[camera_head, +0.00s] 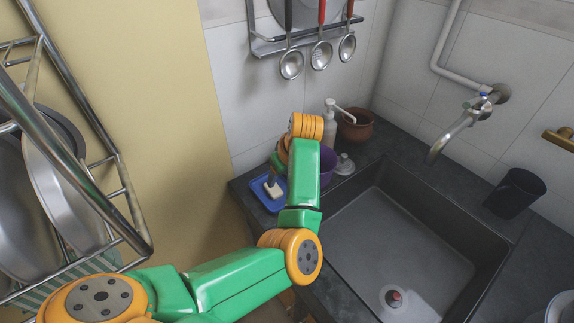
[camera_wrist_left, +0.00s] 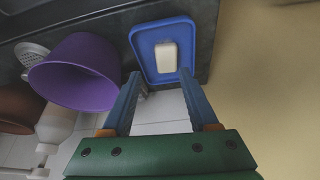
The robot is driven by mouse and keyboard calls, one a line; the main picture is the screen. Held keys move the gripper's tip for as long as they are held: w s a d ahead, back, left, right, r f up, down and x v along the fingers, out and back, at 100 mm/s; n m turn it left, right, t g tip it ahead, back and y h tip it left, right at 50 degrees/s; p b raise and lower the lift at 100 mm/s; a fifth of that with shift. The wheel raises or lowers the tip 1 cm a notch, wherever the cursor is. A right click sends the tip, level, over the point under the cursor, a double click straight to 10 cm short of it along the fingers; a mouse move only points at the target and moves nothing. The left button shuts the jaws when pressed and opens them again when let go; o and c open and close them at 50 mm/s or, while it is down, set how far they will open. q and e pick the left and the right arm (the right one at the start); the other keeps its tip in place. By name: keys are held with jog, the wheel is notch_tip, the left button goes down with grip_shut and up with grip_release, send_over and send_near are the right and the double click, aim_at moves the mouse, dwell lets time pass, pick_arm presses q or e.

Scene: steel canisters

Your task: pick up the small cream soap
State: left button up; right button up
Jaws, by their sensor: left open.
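The small cream soap (camera_wrist_left: 166,57) lies in a blue dish (camera_wrist_left: 143,40) in the left wrist view. In the head view the soap (camera_head: 273,189) and blue dish (camera_head: 259,186) are on the dark counter's left end, beside my left forearm. My left gripper (camera_wrist_left: 160,74) is open and empty, its two blue fingers pointing at the dish, with the soap ahead of the gap between the fingertips. In the head view my green and orange arm hides most of this gripper. Contact between fingers and dish cannot be told. My right gripper is not in view.
A purple bowl (camera_wrist_left: 80,75) stands close beside the dish. A pump bottle (camera_head: 329,122), brown pot (camera_head: 355,126) and sink (camera_head: 400,247) lie to the right. A metal dish rack (camera_head: 84,104) is at left, and ladles (camera_head: 291,65) hang on the wall.

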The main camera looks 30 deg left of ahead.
aim_at(275, 190)
pick_arm(q)
jog(key=shift+a+f, duration=0.2)
jog(key=shift+f, duration=0.15)
jog(key=x, duration=0.3)
jog(key=s+x, duration=0.1)
jog(key=x, duration=0.1)
jog(key=shift+a+f+p, duration=0.1)
jog(key=shift+a+p, duration=0.15)
jog(key=shift+p, duration=0.1)
jog(key=shift+w+f, duration=0.1)
jog(key=shift+w, duration=0.05)
jog(key=shift+r, duration=0.2)
jog(key=c, duration=0.8)
grip_shut()
